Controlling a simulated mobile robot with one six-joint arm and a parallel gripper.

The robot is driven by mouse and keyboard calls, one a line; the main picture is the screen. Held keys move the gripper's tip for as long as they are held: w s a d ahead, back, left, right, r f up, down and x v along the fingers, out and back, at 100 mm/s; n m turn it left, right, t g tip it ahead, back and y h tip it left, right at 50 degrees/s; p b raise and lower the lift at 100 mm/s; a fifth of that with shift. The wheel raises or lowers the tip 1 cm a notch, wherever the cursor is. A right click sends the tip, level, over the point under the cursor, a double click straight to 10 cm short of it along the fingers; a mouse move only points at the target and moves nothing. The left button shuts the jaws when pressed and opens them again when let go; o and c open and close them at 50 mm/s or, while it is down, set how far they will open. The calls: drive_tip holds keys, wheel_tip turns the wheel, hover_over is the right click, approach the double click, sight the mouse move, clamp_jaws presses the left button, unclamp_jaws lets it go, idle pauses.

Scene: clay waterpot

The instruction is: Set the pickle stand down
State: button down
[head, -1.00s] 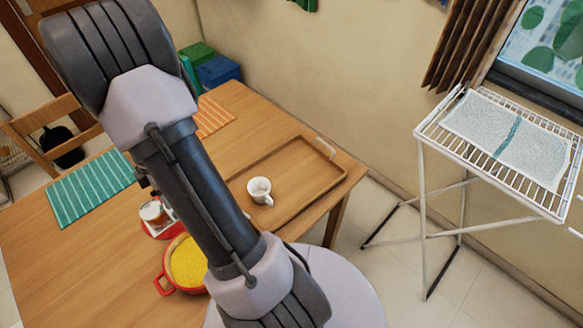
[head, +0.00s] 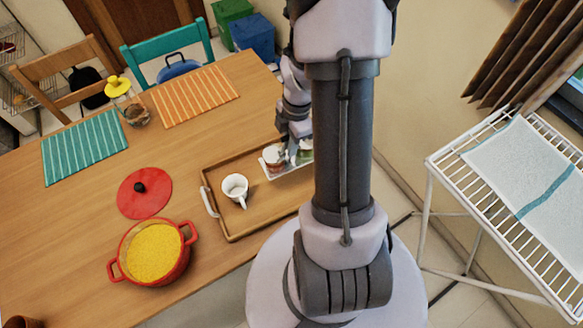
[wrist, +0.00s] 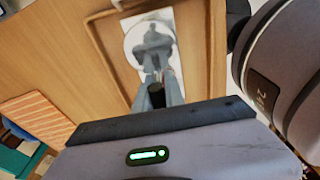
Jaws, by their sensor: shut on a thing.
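The pickle stand (head: 267,165) is a small white holder with a jar (head: 273,154) and something green at its right end. It is over the far right part of the wooden tray (head: 234,238); I cannot tell whether it touches the tray. My gripper (head: 294,152) is shut on the stand from above, and my arm hides part of it. In the wrist view, my gripper (wrist: 152,80) covers the middle of the white stand (wrist: 166,20), with a round pale lid behind the fingers. A wooden rim (wrist: 98,48) shows beside it.
A white mug (head: 235,188) stands on the tray, left of the stand. A red pot of yellow food (head: 152,252) and a red lid (head: 144,192) are left of the tray. A drying rack (head: 490,210) stands at the right.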

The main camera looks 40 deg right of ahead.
sight(289, 161)
wheel_tip(289, 161, down, 8)
drive_tip(key=shift+w+a+r+b, duration=0.15)
drive_tip(key=shift+r+b, duration=0.1)
drive_tip(key=shift+b, duration=0.9)
drive_tip(key=shift+f, duration=0.15)
drive_tip(key=c, duration=1.4)
unclamp_jaws()
